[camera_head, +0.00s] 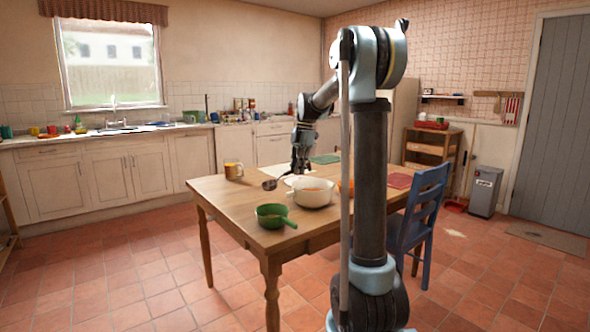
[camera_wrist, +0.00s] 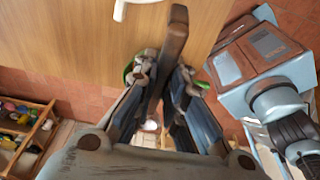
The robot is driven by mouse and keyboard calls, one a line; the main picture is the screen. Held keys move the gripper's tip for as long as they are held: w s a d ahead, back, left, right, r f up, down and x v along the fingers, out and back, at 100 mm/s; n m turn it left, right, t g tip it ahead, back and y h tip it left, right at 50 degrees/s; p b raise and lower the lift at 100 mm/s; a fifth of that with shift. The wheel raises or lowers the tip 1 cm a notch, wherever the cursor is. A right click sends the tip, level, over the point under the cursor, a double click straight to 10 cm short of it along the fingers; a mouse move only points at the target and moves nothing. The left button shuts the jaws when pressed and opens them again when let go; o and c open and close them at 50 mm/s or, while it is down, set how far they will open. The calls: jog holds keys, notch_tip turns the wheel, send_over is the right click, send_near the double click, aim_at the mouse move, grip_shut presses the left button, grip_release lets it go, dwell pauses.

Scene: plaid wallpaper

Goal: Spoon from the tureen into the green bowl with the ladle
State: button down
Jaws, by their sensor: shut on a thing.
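The white tureen (camera_head: 322,199) stands on the wooden table, with something orange inside. The green bowl (camera_head: 270,222) stands near the table's front corner, left of and nearer than the tureen. My gripper (camera_head: 298,168) is behind the tureen, shut on the ladle's handle. The dark ladle (camera_head: 269,185) has its cup to the left of the tureen, apart from it and beyond the green bowl. I cannot tell what the cup holds. In the wrist view the dark handle (camera_wrist: 175,35) runs between my fingers (camera_wrist: 168,80), and green edges of the bowl (camera_wrist: 128,72) show behind them.
A yellowish mug (camera_head: 233,171) stands at the table's left rear. A green mat (camera_head: 325,159) and a red mat (camera_head: 399,181) lie on the table. A blue chair (camera_head: 428,205) stands at the right. My arm's column hides part of the table's right side.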

jog(key=shift+w+d+f+g+y, duration=0.3)
jog(key=shift+w+d+g+y, duration=0.05)
jog(key=shift+d+y, duration=0.15)
jog(key=shift+w+d+f+g+y, duration=0.25)
jog(key=shift+w+d+g+y, duration=0.1)
jog(key=shift+d+y, duration=0.15)
jog(key=shift+a, duration=0.1)
